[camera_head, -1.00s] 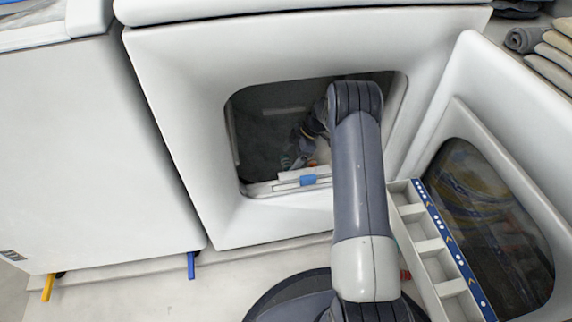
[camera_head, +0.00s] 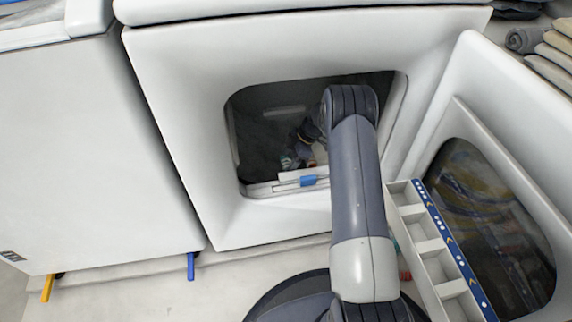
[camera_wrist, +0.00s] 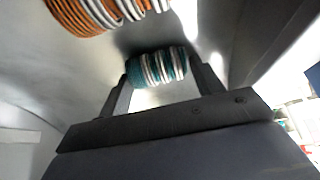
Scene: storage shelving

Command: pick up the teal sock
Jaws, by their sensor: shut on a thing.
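The teal sock (camera_wrist: 157,66) is a rolled bundle with teal and white stripes. In the wrist view it sits between the two fingers of my gripper (camera_wrist: 160,72), which is shut on it with one finger at each end. In the head view my arm reaches through the round-cornered opening of the white machine (camera_head: 170,110). My gripper shows there only small and dark inside the drum, and the sock cannot be made out clearly.
An orange and white striped roll (camera_wrist: 95,12) lies beyond the sock on the grey drum wall. The opened door (camera_head: 505,130) stands at the right, with a white divided tray (camera_head: 432,245) before it. Folded cloths (camera_head: 555,50) lie at the far right.

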